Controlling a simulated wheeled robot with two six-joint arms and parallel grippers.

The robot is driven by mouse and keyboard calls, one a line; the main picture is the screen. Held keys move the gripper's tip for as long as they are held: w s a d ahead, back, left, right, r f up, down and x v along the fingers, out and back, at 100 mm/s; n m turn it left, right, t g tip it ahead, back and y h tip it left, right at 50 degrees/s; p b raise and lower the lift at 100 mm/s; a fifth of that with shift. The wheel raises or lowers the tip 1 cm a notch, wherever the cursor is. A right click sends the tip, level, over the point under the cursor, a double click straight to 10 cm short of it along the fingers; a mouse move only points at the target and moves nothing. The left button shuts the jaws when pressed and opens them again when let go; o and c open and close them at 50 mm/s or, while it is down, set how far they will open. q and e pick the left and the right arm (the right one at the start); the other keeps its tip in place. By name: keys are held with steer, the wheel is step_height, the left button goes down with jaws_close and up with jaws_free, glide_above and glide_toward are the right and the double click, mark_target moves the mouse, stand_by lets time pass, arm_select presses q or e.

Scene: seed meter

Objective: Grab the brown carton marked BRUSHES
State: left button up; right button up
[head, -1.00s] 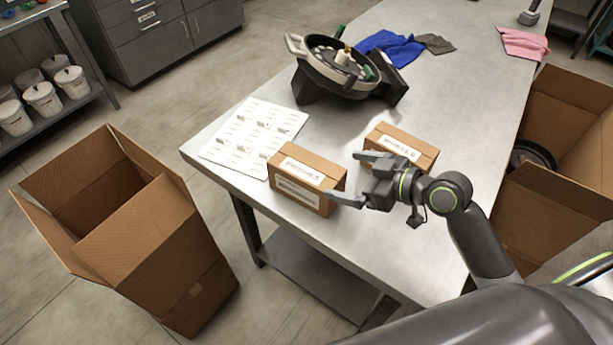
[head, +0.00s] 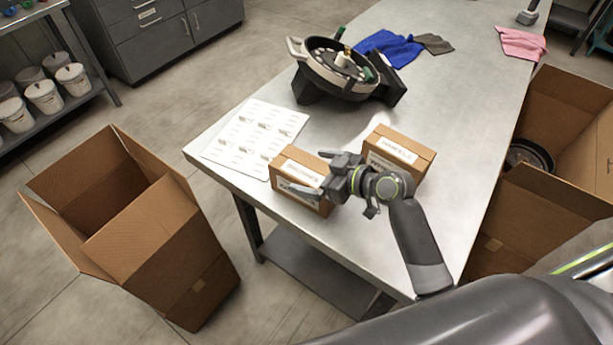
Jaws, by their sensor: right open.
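Two small brown cartons sit on the steel table. The label on the left carton (head: 284,166) seems to read BRUSHES, though the print is small. The other carton (head: 412,147) stands to its right, with a label I cannot read for sure. My right gripper (head: 303,172) is open at the left carton. One finger shows in front of that carton's near face, the other at the far right of its top. I cannot tell whether they touch it. The gripper hides the carton's right part. My left gripper is out of view.
A white sheet with small parts (head: 245,140) lies behind the left carton. A round seed meter (head: 340,70) stands farther back, near a blue cloth (head: 390,47). Open boxes stand on the floor at left (head: 150,240) and right (head: 560,190).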

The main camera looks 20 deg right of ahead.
steer(key=c, duration=1.7)
steer(key=shift+w, duration=0.1)
steer(key=shift+c, duration=0.9)
steer(key=shift+r, duration=0.1)
